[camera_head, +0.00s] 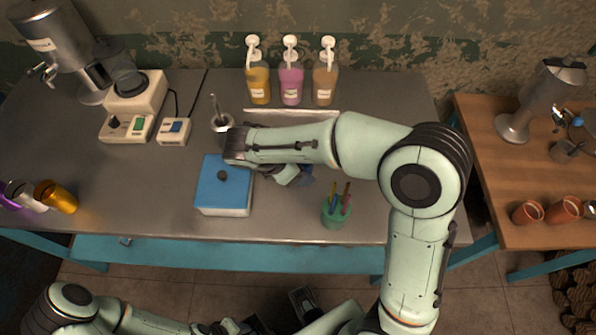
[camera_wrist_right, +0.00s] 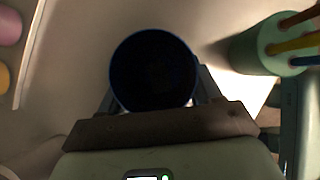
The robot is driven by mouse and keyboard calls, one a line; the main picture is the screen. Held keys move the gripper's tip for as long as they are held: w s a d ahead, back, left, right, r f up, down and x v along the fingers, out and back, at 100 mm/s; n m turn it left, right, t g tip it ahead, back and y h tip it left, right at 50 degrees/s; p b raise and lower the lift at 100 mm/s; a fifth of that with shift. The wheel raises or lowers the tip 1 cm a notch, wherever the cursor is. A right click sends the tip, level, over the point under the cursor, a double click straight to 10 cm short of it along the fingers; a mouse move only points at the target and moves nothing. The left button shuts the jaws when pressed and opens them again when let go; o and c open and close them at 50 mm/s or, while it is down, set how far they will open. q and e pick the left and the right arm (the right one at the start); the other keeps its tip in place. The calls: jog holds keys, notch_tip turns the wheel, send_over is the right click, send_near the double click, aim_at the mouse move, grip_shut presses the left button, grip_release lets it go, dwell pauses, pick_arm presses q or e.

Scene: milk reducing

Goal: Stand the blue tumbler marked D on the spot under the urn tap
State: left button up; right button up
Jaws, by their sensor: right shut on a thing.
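A dark blue tumbler (camera_wrist_right: 153,70) is held between the fingers of my right gripper (camera_wrist_right: 155,100), its open rim facing the wrist camera. In the head view, my right gripper (camera_head: 290,174) is low over the grey counter, mostly hidden under my arm, and a bit of the blue tumbler (camera_head: 306,173) shows beside it. The letter D is not visible. A metal urn (camera_head: 58,40) with a tap (camera_head: 42,72) is at the far left. Another metal urn (camera_head: 535,95) with a tap (camera_head: 558,116) stands on the right table. My left gripper (camera_head: 255,326) is partly visible at the bottom edge.
A blue-lidded box (camera_head: 223,184) is left of the right gripper. A green pen cup (camera_head: 336,211) is close on its right. Several pump bottles (camera_head: 291,84) stand at the back. Orange cups (camera_head: 528,212) are on the wooden table (camera_head: 490,180), beyond a gap from the counter (camera_head: 290,225).

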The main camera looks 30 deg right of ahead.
jog(key=shift+f, duration=0.75)
jog(key=shift+f, duration=0.15)
jog(key=o, duration=1.1)
